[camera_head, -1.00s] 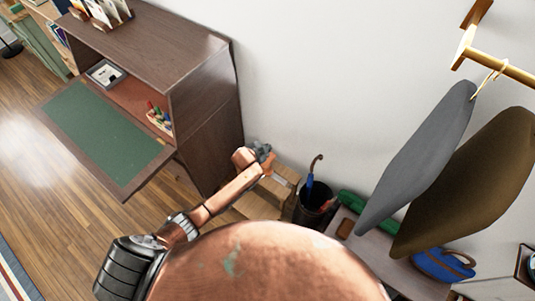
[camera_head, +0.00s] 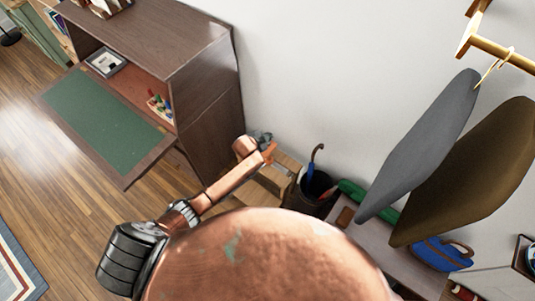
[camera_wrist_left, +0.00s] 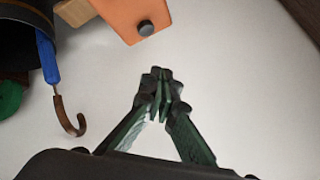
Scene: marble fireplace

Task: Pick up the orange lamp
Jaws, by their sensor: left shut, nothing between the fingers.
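An orange piece (camera_head: 269,153), which seems to be the orange lamp, shows in the head view just beside my left gripper (camera_head: 265,141), mostly hidden behind my copper arm. In the left wrist view an orange flat part (camera_wrist_left: 128,14) with a dark round knob is cut off by the top edge. My left gripper (camera_wrist_left: 161,75) is shut, with its green fingertips together and nothing between them. It is apart from the orange part in that picture, with white wall behind. My right gripper is not in view.
A dark umbrella stand (camera_head: 311,192) with a blue umbrella (camera_wrist_left: 46,60) is close by on the right. A wooden cabinet (camera_head: 205,80) with a green fold-down desk (camera_head: 105,120) stands to the left. Grey and brown hanging items (camera_head: 425,135) are at the right. Wood floor is open at left.

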